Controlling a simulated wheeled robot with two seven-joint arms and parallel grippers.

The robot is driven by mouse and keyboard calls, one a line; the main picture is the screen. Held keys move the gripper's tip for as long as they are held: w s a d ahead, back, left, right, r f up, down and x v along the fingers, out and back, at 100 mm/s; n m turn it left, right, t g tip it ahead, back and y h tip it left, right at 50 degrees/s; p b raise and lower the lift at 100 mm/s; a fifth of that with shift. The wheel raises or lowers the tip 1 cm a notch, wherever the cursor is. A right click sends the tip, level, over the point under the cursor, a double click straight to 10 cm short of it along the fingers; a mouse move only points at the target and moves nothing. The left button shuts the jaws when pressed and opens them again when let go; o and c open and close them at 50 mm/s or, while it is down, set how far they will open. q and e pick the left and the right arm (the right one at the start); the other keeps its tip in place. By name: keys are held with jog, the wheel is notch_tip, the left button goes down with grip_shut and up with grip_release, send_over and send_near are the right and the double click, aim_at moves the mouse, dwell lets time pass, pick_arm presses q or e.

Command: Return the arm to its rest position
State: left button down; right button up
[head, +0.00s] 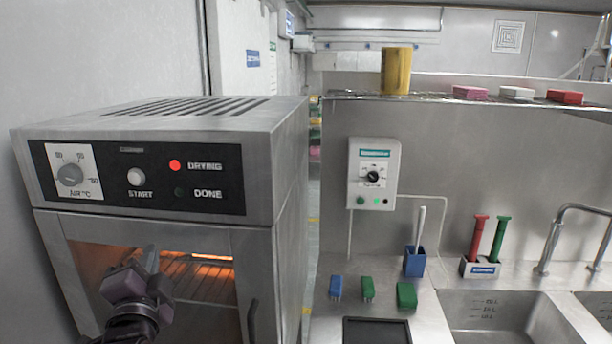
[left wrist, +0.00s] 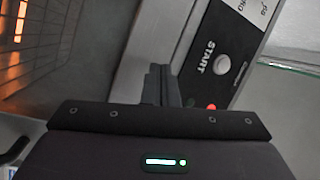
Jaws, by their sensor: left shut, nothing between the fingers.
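My left gripper (head: 150,258) is in front of the door window of a steel drying oven (head: 290,160), at the lower left of the head view. In the left wrist view my left gripper's fingers (left wrist: 161,84) are together with nothing between them. The oven's START button (head: 136,177) is above the gripper in the head view, and it shows beyond the fingertips in the left wrist view (left wrist: 222,64). The fingers look apart from the button. The red DRYING light (head: 175,165) is lit and the DONE light (head: 179,193) is dark. My right gripper is not in view.
A wall control box (head: 373,174) hangs right of the oven. Brushes (head: 336,287), a blue holder (head: 414,262) and a dark tray (head: 377,331) are on the steel counter. A sink (head: 500,312) is at the right. A shelf above holds a yellow container (head: 396,71).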

pick_arm(q)
jog(key=s+d+f+n+g+h, duration=0.2)
jog(key=s+d+f+g, duration=0.15)
jog(key=f, duration=0.55)
jog(key=s+d+f+n+g+h, duration=0.2)
jog(key=s+d+f+g+h, duration=0.15)
jog(key=f, duration=0.55)
jog(key=s+d+f+n+g, duration=0.2)
jog(key=s+f+n+g, duration=0.45)
jog(key=s+f, duration=0.7)
jog(key=s+f+m+g+b, duration=0.1)
jog(key=s+f+g, duration=0.1)
jog(key=f, duration=1.3)
jog(key=s+f+m+g+b, duration=0.1)
jog(key=s+f, duration=0.1)
jog(key=f, duration=1.4)
jog(key=s+a+f, duration=0.2)
jog(key=s+f, duration=0.7)
jog(key=s+a+f+g, duration=0.1)
jog(key=s+a+f, duration=0.1)
jog(key=s+f, duration=0.7)
jog(key=shift+s+b, duration=0.45)
